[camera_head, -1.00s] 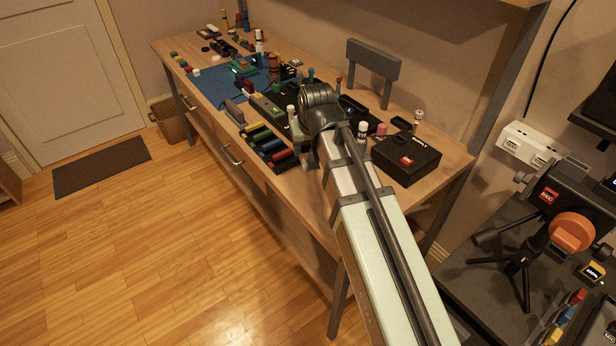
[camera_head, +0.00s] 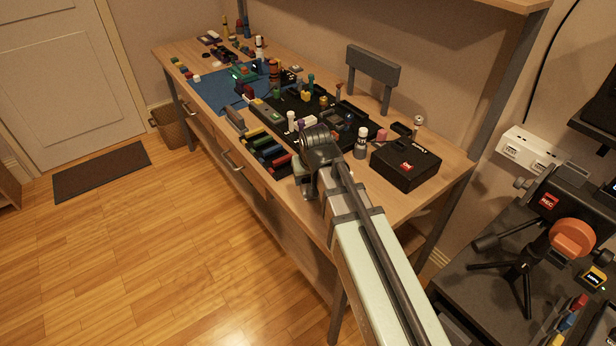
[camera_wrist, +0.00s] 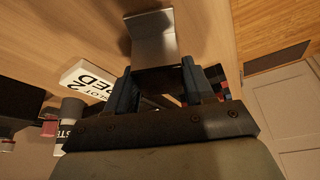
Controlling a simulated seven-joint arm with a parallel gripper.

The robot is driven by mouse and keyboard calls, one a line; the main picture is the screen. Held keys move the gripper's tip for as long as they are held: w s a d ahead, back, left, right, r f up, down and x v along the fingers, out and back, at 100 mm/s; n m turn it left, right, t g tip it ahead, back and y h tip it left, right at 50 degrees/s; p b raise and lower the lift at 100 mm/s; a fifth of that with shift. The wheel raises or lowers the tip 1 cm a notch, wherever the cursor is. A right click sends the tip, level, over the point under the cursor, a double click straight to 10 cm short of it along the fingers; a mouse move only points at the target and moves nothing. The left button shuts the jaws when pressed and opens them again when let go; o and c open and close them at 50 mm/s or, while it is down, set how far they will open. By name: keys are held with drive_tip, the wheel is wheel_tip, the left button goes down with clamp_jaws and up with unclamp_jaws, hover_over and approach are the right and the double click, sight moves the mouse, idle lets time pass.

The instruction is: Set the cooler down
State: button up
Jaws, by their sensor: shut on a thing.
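My gripper (camera_wrist: 160,84) has its two blue-grey fingers closed around a grey metallic block (camera_wrist: 153,40), which I take to be the cooler. The block sticks out beyond the fingertips over bare wood, with a dark shadow beside it. I cannot tell if it touches the wood. In the head view my wrist hangs over the front edge area of the workbench (camera_head: 437,170), and hides the cooler and most of the fingers. A white label reading "SLOT 2" (camera_wrist: 88,78) lies left of the fingers in the wrist view.
A black tray (camera_head: 350,112) with several small parts lies behind. A grey upright panel (camera_head: 373,66) stands at the back.

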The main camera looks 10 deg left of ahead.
drive_tip(key=shift+f, duration=0.1)
drive_tip(key=o, duration=1.2)
drive_tip(key=shift+o, duration=0.2)
drive_tip(key=v, duration=1.2)
